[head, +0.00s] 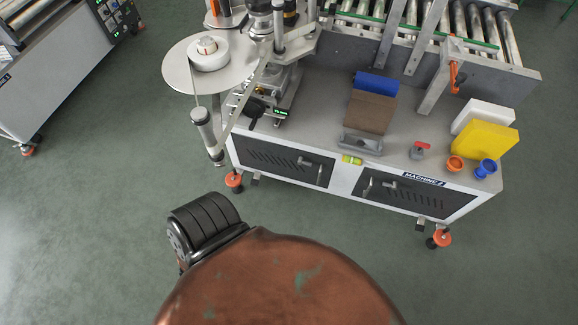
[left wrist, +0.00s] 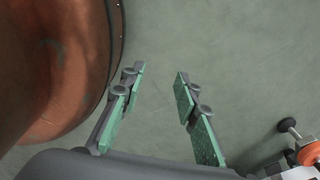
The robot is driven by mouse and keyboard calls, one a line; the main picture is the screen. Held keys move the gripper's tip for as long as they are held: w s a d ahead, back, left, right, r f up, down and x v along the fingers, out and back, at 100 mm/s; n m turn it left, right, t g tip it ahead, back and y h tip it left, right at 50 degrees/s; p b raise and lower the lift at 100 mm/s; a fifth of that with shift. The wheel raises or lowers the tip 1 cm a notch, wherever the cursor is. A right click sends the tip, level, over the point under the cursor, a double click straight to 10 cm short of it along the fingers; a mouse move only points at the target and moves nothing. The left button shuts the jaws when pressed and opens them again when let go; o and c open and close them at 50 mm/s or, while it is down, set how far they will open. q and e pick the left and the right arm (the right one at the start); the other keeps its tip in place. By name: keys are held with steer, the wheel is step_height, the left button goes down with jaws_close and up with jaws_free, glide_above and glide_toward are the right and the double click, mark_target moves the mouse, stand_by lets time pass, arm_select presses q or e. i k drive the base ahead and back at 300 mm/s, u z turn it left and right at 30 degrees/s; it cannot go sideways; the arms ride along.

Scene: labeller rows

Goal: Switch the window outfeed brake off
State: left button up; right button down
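A grey labelling machine (head: 400,215) with a "MACHINE" plate (head: 424,180) stands ahead of me in the head view; its number is too small to read surely. A small grey block with a red handle (head: 423,145) sits on its deck, right of centre. An orange-red handle (head: 455,76) is on the roller conveyor's side frame. I cannot tell which part is the outfeed brake, nor its setting. My left gripper (left wrist: 159,74) shows in the left wrist view, open and empty above the floor, its green-padded fingers apart. My right gripper is not in view.
The deck carries a brown box (head: 370,112), a yellow block (head: 486,149), a white block (head: 483,116) and orange and blue cups. A label reel (head: 208,60) overhangs the deck's left end. Another machine (head: 60,70) stands at upper left. Green floor between is clear.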

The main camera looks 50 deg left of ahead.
mark_target(255, 182)
steer(key=i, duration=1.45)
steer(key=u, duration=3.55)
